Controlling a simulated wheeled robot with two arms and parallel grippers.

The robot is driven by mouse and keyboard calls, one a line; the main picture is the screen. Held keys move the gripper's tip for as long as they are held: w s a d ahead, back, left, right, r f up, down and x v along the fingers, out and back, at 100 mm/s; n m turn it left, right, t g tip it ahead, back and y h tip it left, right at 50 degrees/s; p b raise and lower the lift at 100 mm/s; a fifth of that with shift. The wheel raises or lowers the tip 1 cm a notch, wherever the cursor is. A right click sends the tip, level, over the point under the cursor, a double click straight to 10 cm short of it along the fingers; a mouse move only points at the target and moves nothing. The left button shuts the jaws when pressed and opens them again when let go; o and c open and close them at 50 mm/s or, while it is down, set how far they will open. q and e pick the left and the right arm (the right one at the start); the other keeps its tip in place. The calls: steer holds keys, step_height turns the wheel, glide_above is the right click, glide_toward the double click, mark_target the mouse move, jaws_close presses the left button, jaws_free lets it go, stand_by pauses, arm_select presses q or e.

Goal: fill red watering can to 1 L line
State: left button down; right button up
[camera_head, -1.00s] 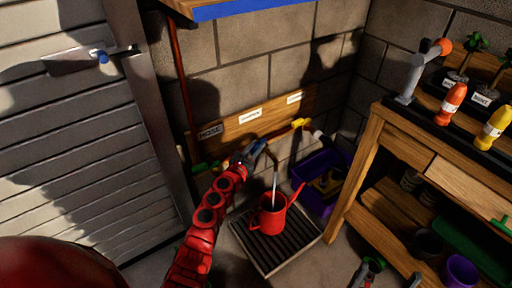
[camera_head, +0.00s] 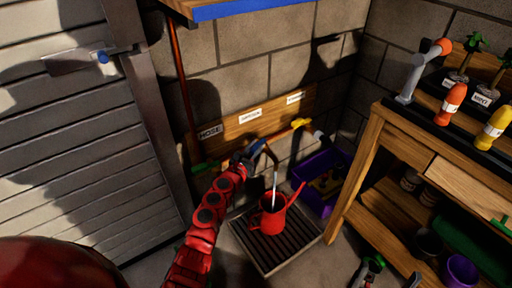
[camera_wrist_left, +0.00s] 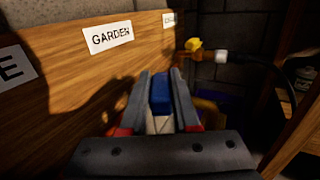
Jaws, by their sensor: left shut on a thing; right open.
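The red watering can (camera_head: 272,222) stands upright on the slatted drain tray (camera_head: 246,241), its spout toward the right. A pale stream of water (camera_head: 275,184) falls from the curved tap spout (camera_head: 272,156) into its open top. The water level and the 1 L line cannot be made out. My left gripper (camera_head: 246,158) is shut on the blue tap handle (camera_wrist_left: 160,94), below the sign partly read as "GARDEN" in the left wrist view. My right gripper (camera_head: 386,276) is open at the bottom edge of the head view, mostly cut off.
A yellow-handled tap (camera_head: 300,123) is on the wall to the right. A purple crate (camera_head: 318,200) stands behind the can. The wooden workbench (camera_head: 360,172) bounds the right side and a slatted metal door (camera_head: 75,150) the left. A green hose fitting (camera_head: 205,167) is left of my gripper.

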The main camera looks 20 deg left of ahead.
mark_target(254, 148)
arm_select(q)
steer(key=shift+w+a+f+m+h+b, duration=0.1)
steer(key=shift+a+f+m+h+b, duration=0.35)
steer(key=shift+h+b, duration=0.6)
steer(key=shift+d+r+m+b, duration=0.1)
steer(key=shift+r+m+b, duration=0.15)
steer(key=shift+b, duration=0.3)
steer(key=shift+r+g, duration=0.2)
steer(key=shift+g, duration=0.1)
steer(key=c, duration=0.6)
jaws_free()
steer(key=shift+c, duration=0.2)
steer(key=r+p, duration=0.1)
steer(key=r, duration=0.1)
steer(key=s+r+p, duration=0.1)
steer(key=shift+d+r+p, duration=0.15)
steer(key=shift+r+p, duration=0.25)
steer(key=s+d+r+p, duration=0.1)
steer(key=s+d+p, duration=0.2)
steer(key=s, duration=1.1)
steer(key=shift+s+d, duration=0.2)
steer(key=shift+d, duration=0.4)
steer(key=shift+r, duration=0.1)
steer(key=shift+c, duration=0.2)
